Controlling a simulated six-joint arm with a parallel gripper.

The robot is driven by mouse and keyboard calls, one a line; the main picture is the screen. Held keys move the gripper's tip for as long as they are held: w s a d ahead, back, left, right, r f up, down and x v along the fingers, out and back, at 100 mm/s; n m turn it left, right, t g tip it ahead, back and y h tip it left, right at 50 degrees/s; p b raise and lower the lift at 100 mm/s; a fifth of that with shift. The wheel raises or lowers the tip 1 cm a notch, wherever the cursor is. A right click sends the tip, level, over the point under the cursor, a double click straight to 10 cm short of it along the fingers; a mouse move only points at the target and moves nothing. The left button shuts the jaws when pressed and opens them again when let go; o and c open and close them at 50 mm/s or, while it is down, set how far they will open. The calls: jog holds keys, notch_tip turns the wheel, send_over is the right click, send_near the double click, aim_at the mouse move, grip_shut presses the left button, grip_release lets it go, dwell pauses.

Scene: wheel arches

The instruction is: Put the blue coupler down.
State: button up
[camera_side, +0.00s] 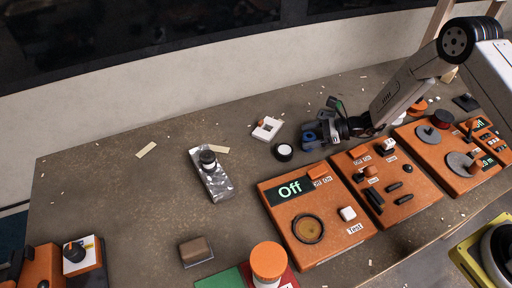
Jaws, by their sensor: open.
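My gripper (328,128) hangs over the back of the table, just behind the orange panels, at the end of my arm reaching in from the right. It is open. A small dark blue piece, which looks like the blue coupler (309,138), shows at the fingertips on their left side. It is small and partly hidden by the fingers. I cannot tell whether it rests on the table or touches a finger.
A black-and-white round knob (283,152) and a white box (267,129) stand left of my gripper. Orange control panels (318,215) fill the front right. A silver block (210,174) and a brown block (196,251) lie further left. The left table is mostly clear, with small scattered chips.

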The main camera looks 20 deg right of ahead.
jog(key=v, duration=1.2)
jog(key=shift+a, duration=0.1)
jog(key=s+a+r+n+g+h, duration=0.1)
jog(key=s+r+n+g+h, duration=0.1)
jog(key=s+n, duration=0.3)
jog(key=s+a+r+n+g+h, duration=0.1)
jog(key=s+r+n+g+h, duration=0.2)
jog(key=s+n, duration=0.2)
jog(key=s+a+r+n+g+h, duration=0.2)
jog(key=s+n, duration=0.3)
jog(key=shift+a+r+g+h, duration=0.1)
jog(key=shift+r+g+h, duration=0.2)
jog(key=shift+r, duration=0.05)
jog(key=s+d+r+n+t+h, duration=0.1)
jog(key=n, duration=0.2)
jog(key=s+d+r+n+t+h, duration=0.1)
jog(key=n, duration=0.2)
jog(key=d+r+n+t+h, duration=0.1)
jog(key=n+h, duration=0.1)
jog(key=shift+s+r+n+t, duration=0.3)
jog(key=shift+s+n, duration=0.1)
